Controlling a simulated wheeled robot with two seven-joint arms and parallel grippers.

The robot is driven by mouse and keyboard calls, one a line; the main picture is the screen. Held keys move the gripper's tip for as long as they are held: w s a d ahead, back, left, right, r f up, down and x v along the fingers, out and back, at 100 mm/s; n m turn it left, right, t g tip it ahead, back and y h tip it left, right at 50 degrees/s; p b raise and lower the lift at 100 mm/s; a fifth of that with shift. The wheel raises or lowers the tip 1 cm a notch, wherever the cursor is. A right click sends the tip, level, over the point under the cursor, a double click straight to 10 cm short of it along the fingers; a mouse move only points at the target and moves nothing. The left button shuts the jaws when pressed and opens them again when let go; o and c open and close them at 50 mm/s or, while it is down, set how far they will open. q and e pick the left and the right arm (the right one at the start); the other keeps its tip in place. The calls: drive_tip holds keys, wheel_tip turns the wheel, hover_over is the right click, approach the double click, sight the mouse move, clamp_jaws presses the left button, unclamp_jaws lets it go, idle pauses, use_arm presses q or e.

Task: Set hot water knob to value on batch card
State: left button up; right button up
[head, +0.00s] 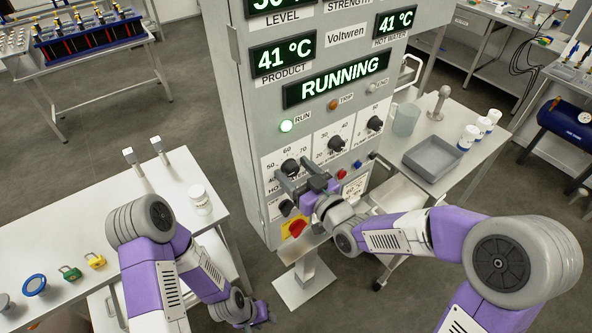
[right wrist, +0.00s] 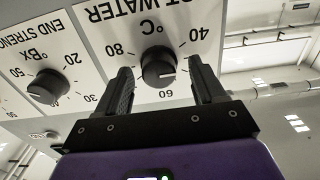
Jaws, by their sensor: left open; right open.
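The black hot water knob (right wrist: 158,66) is on the panel, upside down in the right wrist view. Its white mark points between 40 and 60. In the head view it (head: 290,167) is partly hidden by my right gripper (head: 289,182). That gripper (right wrist: 162,76) is open, its fingers on either side of the knob with gaps showing. The batch card (head: 355,187) is low on the panel and appears to read 60 °C. The upper right display (head: 395,22) reads 41 °C. My left gripper (head: 254,316) is low at the bottom, away from the panel, and open.
The end strength knob (right wrist: 47,87) is beside the hot water knob. A red switch (head: 297,228) is below on the panel. A table with a white jar (head: 200,198) and padlocks (head: 70,272) stands left. A grey tray (head: 437,158) is on the right table.

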drive_tip(key=c, duration=1)
drive_tip(key=shift+c, duration=0.2)
